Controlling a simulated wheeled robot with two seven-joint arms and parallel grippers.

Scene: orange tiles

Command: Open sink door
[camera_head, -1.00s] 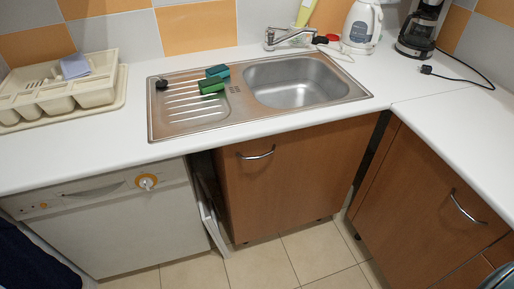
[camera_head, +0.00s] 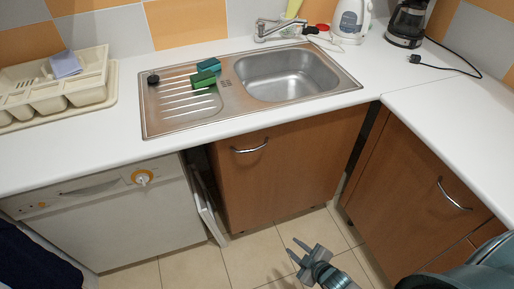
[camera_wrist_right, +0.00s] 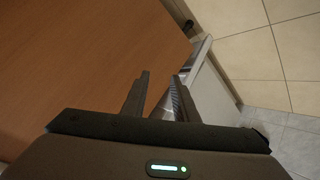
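The sink door (camera_head: 285,180) is a brown wooden panel below the steel sink (camera_head: 285,75). Its silver bar handle (camera_head: 250,147) is near its top left. The door looks closed, with a dark gap along its left edge. My right gripper (camera_head: 300,254) is low over the floor in front of the door's lower part, well below the handle and apart from it. Its two fingers are spread and empty. In the right wrist view its fingers (camera_wrist_right: 158,90) are apart before a brown panel (camera_wrist_right: 80,65). My left gripper is not in view.
A white dishwasher (camera_head: 110,215) stands left of the door, with a pale upright panel (camera_head: 205,205) beside the gap. A second wooden cabinet (camera_head: 410,195) with a handle (camera_head: 454,196) stands right, close to my arm. Tiled floor (camera_head: 240,258) is clear between.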

